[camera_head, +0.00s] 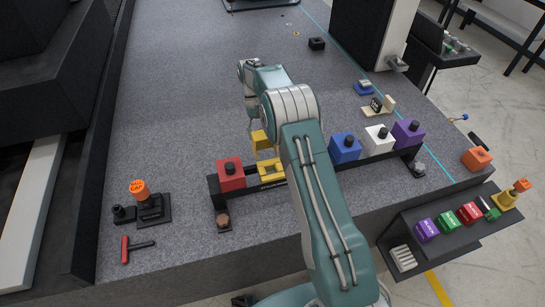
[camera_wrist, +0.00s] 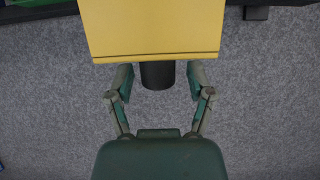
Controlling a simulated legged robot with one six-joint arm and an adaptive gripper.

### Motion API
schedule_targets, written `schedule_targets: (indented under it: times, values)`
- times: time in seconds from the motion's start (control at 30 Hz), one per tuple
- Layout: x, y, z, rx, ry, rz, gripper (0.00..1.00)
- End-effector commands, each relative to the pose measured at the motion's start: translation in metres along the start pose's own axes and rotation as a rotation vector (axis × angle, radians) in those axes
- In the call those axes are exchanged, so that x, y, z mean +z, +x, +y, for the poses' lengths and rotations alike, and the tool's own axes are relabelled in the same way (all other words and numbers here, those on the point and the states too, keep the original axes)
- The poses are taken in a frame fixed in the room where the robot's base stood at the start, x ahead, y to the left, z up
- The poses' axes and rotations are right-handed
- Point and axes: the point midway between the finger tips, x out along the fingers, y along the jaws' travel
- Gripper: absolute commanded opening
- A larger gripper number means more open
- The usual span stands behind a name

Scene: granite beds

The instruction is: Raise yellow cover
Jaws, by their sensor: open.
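The yellow cover (camera_head: 260,141) is up above its yellow base (camera_head: 270,170) in the head view, with a gap visible between them. In the wrist view the yellow cover (camera_wrist: 152,28) fills the top middle, and its black knob (camera_wrist: 158,75) points toward my gripper. My gripper (camera_wrist: 159,82) is open, with one finger on each side of the knob and a visible gap to it on both sides. The arm hides part of the base's right side in the head view; the gripper's fingers are hard to make out there.
A red box (camera_head: 231,175) stands left of the yellow base on the same black rail; blue (camera_head: 345,148), white (camera_head: 378,139) and purple (camera_head: 408,133) boxes stand right. An orange-capped black fixture (camera_head: 150,208) and red-handled tool (camera_head: 125,250) lie left. Granite behind the rail is mostly clear.

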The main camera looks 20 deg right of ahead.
Motion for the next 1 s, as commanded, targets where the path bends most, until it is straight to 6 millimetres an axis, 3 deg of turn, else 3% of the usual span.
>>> schedule_targets:
  times: [0.6, 1.0]
  values:
    - [-0.001, -0.057, 0.0, 0.0, 0.0, 0.001, 0.69]
    - [0.0, -0.058, 0.0, 0.0, 0.0, 0.0, 0.69]
